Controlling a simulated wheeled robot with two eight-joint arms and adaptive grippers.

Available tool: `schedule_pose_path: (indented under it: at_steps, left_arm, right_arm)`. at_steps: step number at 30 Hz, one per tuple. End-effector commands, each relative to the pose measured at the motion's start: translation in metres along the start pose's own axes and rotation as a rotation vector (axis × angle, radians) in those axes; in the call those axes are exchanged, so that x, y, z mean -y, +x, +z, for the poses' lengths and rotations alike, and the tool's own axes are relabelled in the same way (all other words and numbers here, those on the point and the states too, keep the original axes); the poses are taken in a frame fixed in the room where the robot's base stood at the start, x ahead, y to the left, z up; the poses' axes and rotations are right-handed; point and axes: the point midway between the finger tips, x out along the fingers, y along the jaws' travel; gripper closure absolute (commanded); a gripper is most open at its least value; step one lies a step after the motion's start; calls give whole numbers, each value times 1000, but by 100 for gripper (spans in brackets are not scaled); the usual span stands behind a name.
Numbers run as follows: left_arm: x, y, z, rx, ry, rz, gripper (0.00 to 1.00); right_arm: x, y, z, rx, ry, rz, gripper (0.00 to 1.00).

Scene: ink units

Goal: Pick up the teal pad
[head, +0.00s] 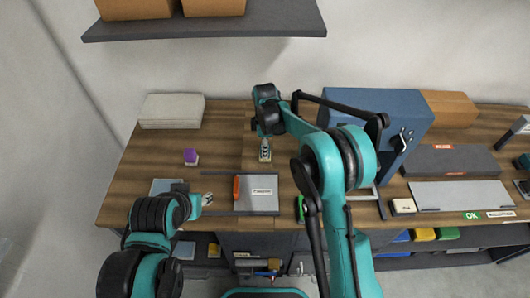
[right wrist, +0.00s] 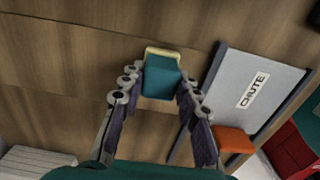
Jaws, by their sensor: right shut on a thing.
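The teal pad (right wrist: 160,80) has a cream edge at its far end and sits between the fingers of my right gripper (right wrist: 158,90) in the right wrist view. The fingers are shut on its two sides. In the head view my right gripper (head: 264,152) points down at the middle of the wooden table (head: 225,140); the pad is too small there to make out clearly. Whether it touches the wood I cannot tell. My left gripper (head: 205,199) is near the table's front left, too small to tell whether open or shut.
A grey tray labelled CHUTE (right wrist: 237,95) lies beside the pad, with an orange block (right wrist: 235,140) at its edge. A purple block (head: 190,156) stands to the left. A blue cabinet (head: 385,110) stands at the back right. A white stack (head: 172,111) is at the back left.

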Motion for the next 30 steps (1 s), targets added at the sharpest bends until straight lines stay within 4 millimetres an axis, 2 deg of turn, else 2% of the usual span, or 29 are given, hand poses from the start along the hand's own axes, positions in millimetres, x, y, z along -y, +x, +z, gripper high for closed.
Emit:
schedule_pose_path:
  at_steps: [5, 18, 22, 30]
  left_arm:
    - [0, -2, -1, 0, 0, 0, 60]
    - [0, -21, -15, 0, 0, 0, 60]
    - [0, -23, -16, 0, 0, 0, 60]
    - [0, -22, -16, 0, 0, 0, 60]
  right_arm:
    - [0, -6, 0, 0, 0, 0, 100]
    - [0, -88, 0, 0, 0, 0, 100]
    - [0, -99, 0, 0, 0, 0, 100]
    - [0, -100, 0, 0, 0, 0, 100]
